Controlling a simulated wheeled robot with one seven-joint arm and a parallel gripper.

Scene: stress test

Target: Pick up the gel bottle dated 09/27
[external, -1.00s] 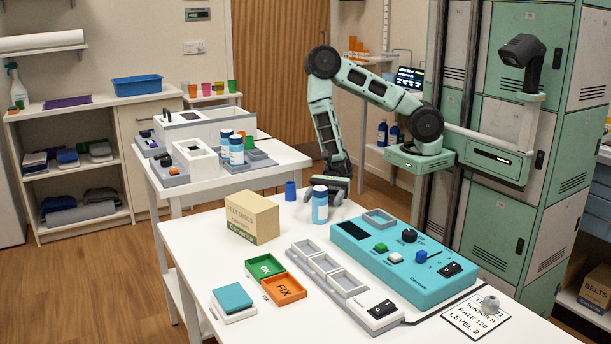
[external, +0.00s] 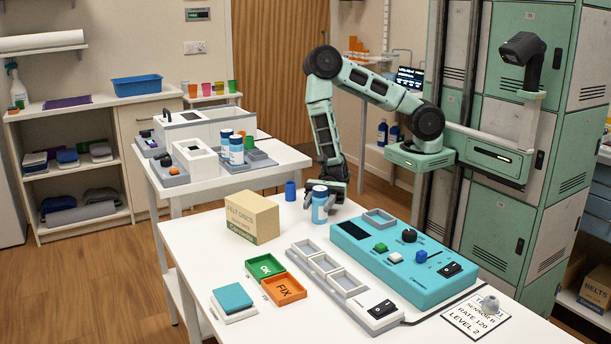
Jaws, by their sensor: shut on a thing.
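A blue bottle with a pale label and a dark blue cap (external: 320,208) stands upright on the white table, left of the teal control box. Its date is too small to read. My gripper (external: 327,198) is at this bottle, shut on it from behind and the right; the fingers are partly hidden by the bottle. Two similar blue bottles (external: 236,152) stand on the rear side table among grey trays. Their dates cannot be read either.
A cardboard box (external: 252,218) is further left. The teal control box (external: 395,262) and a grey compartment tray (external: 330,272) lie in front. The table's front left is partly clear.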

